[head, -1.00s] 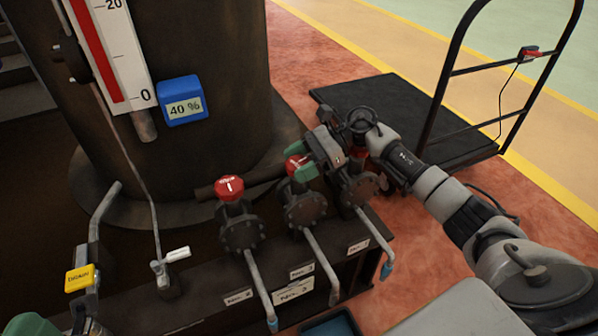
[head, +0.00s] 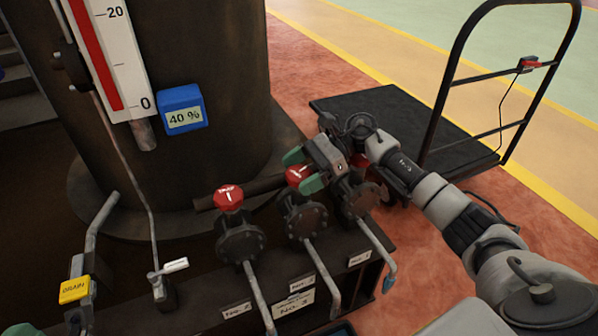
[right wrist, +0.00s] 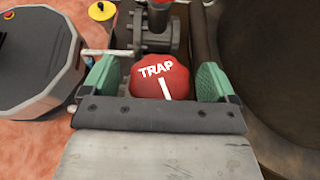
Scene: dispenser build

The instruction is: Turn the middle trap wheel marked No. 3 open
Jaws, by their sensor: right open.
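The middle trap wheel (head: 298,174) is red with a white mark and sits on a dark flanged valve (head: 306,222). A plate reading No. 3 (head: 294,305) is below it on the dark base. My right gripper (head: 302,170) is open, with its green fingers on either side of this wheel. In the right wrist view, the red wheel (right wrist: 160,79) lies between the fingers, with TRAP and a white bar on its top. A small gap shows at the right finger; contact at the left is unclear. My left gripper is not clearly visible.
Another red trap wheel (head: 228,197) stands to the left. A third valve (head: 361,199) is to the right, partly hidden by my gripper. A large dark vessel (head: 205,60) rises behind. A black cart (head: 375,110) stands behind my right arm. A yellow drain tag (head: 75,290) is lower left.

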